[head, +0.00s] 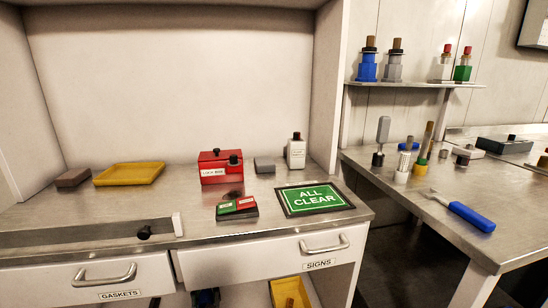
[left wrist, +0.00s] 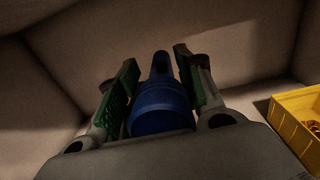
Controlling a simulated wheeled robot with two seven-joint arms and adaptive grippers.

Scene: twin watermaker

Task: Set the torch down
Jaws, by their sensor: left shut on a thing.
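My left gripper (left wrist: 155,57) is shut on the torch (left wrist: 160,108), a dark blue round body with a narrower part pointing away from the wrist. Green-padded fingers stand on either side of it. In the left wrist view they are inside a dim, pale-walled space. In the head view a dark and blue shape (head: 206,298) shows at the bottom edge under the signs drawer, probably the gripper and torch, mostly cut off. Whether the torch touches a surface cannot be told. My right gripper is not in view.
A yellow bin (left wrist: 284,105) stands to the right of the gripper; it also shows below the signs drawer (head: 322,251). Above, the counter holds a red lock box (head: 214,174), a yellow tray (head: 112,175) and a green "ALL CLEAR" sign (head: 313,198).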

